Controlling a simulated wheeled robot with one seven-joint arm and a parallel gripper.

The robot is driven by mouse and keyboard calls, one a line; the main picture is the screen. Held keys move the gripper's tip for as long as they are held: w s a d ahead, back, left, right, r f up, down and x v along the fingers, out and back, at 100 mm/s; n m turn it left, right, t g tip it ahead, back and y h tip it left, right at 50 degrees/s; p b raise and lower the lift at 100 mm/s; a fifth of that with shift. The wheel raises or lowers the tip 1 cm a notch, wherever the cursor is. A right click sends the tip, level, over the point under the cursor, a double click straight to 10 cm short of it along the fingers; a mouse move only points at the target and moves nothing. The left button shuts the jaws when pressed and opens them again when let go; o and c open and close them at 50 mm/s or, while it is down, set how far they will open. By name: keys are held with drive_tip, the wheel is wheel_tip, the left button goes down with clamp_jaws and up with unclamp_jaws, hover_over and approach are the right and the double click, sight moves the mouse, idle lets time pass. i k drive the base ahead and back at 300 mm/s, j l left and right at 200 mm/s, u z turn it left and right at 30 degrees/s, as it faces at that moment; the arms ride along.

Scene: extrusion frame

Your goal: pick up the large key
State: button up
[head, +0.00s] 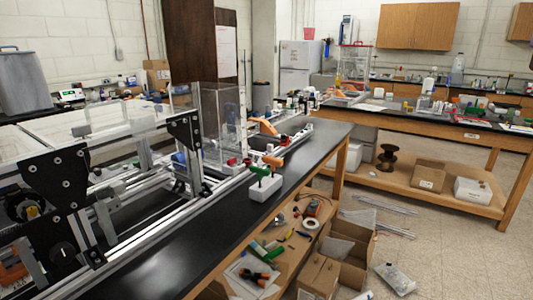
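I cannot make out a large key in the head view. A white block (266,187) stands on the black bench top (190,238), with a green piece (260,172) and an orange piece (272,161) on top. They are too small to tell what they are. My gripper is not in view, so its place relative to these things does not show.
An aluminium extrusion frame (120,205) with black plates (60,183) fills the left of the bench. A clear box (222,125) stands behind it. Tools and tape lie on the lower shelf. Open cardboard boxes (345,245) stand below. Floor (450,235) is clear at right.

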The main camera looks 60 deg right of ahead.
sight(273, 162)
drive_tip(key=z, duration=1.2)
drive_tip(key=i+j+z, duration=0.15)
drive_tip(key=i, duration=0.3)
